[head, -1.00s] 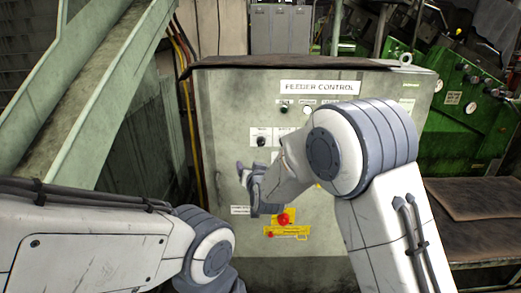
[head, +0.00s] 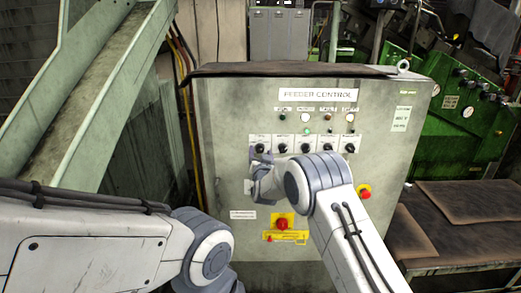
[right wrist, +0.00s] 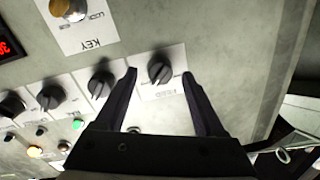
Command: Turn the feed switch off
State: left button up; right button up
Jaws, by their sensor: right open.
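The feed switch (right wrist: 160,70) is a black rotary knob on a white plate marked FEED, upside down in the right wrist view. In the head view it seems to be the leftmost knob (head: 260,148) of the row on the grey feeder control cabinet (head: 225,120). My right gripper (right wrist: 160,88) is open and empty, with one finger on each side of the knob in the picture. I see no contact with the knob, and its exact setting is hard to read. In the head view the right gripper (head: 256,172) is beside the panel, just below the row. My left gripper is out of view.
Another black knob (right wrist: 102,84) sits close beside the left finger in the wrist view. A KEY switch (right wrist: 72,8) and a red display (right wrist: 8,45) are nearby. A red emergency button (head: 282,224) is low on the panel; another red button (head: 364,191) is at right.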

jog(key=shift+w, duration=0.65)
jog(key=shift+c, duration=0.3)
grip_shut()
